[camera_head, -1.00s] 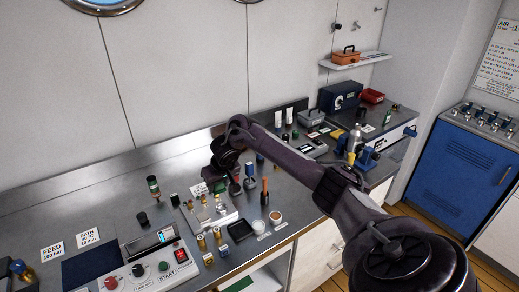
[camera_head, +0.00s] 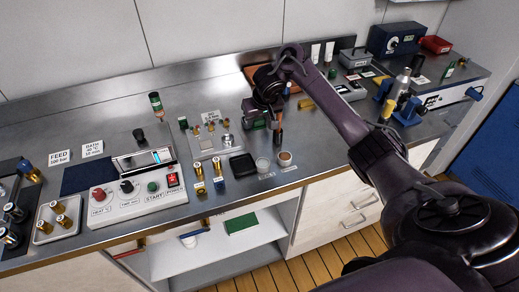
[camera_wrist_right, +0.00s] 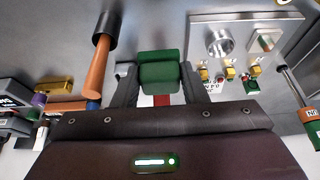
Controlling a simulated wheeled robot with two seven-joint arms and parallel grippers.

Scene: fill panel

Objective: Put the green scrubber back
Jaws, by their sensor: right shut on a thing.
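The green scrubber (camera_wrist_right: 160,73) is a short green cylinder with a red part below it, held between the two fingers in the right wrist view. In the head view its green side (camera_head: 256,122) shows under my right gripper (camera_head: 264,117), which is shut on it above the metal counter. My right gripper (camera_wrist_right: 160,88) is just left of an orange-handled tool with a black end (camera_head: 278,131) in the head view. The small plate with brass fittings (camera_head: 212,143) lies to the gripper's left. My left gripper is not in view.
A control box with knobs (camera_head: 135,190) stands left on the counter. A black tray (camera_head: 243,166) and two small cups, one white (camera_head: 262,164), sit near the front edge. A blue-clamped device (camera_head: 403,108) stands right.

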